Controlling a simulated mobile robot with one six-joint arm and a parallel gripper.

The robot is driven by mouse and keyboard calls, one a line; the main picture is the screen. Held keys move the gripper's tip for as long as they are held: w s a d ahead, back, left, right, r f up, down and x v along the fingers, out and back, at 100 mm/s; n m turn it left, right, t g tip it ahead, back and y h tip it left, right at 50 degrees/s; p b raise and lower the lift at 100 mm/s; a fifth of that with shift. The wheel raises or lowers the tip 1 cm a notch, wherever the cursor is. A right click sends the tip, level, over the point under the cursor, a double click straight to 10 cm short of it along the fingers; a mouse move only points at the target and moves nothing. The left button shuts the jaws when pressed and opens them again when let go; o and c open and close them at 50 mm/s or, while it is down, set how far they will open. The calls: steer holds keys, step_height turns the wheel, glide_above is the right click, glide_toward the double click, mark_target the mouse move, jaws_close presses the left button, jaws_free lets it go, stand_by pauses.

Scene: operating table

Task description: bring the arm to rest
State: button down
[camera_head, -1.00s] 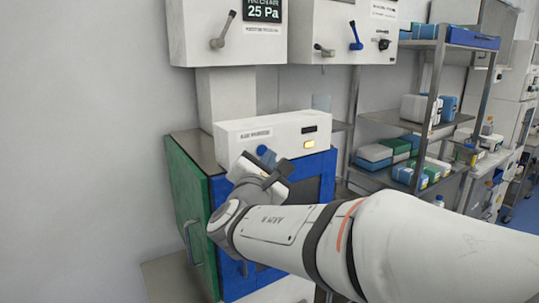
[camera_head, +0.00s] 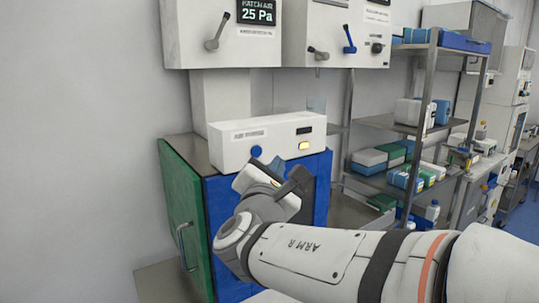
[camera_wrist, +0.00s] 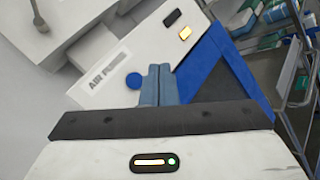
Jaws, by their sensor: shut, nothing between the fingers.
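My gripper (camera_wrist: 158,84) shows in the wrist view with its two blue-grey fingers together and nothing between them. In the head view my gripper (camera_head: 277,164) is in front of the blue and green cabinet, just below the white control box (camera_head: 230,150). The box has a round blue button (camera_head: 256,151) and a lit yellow indicator (camera_head: 304,146). In the wrist view the fingertips appear beside the blue button (camera_wrist: 134,80); I cannot tell the exact gap. My arm reaches in from the lower right and hides part of the cabinet's blue front.
The cabinet's green side (camera_head: 180,220) has a metal handle. White wall units with levers (camera_head: 220,30) hang above. A metal rack (camera_head: 428,100) with blue, green and white boxes stands to the right. Open space lies in front of the bare wall on the left.

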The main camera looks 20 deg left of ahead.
stand_by(0.5)
steer(key=s+d+f+m+g+h, duration=0.1)
steer(key=d+f+m+g+h, duration=0.4)
steer(key=d, duration=0.7)
steer(key=d+f+m+g+h, duration=0.35)
steer(key=d+f+m, duration=0.45)
steer(key=d, duration=0.3)
steer(key=s+d+f+m+g+y, duration=0.2)
steer(key=s+d+f+m+g, duration=0.4)
steer(key=s+d+f+m, duration=0.15)
steer(key=s+f+m+g+y, duration=0.2)
steer(key=s+f+m+y, duration=0.3)
steer(key=s+m, duration=0.4)
steer(key=shift+a+f, duration=0.4)
steer(key=shift+f, duration=0.05)
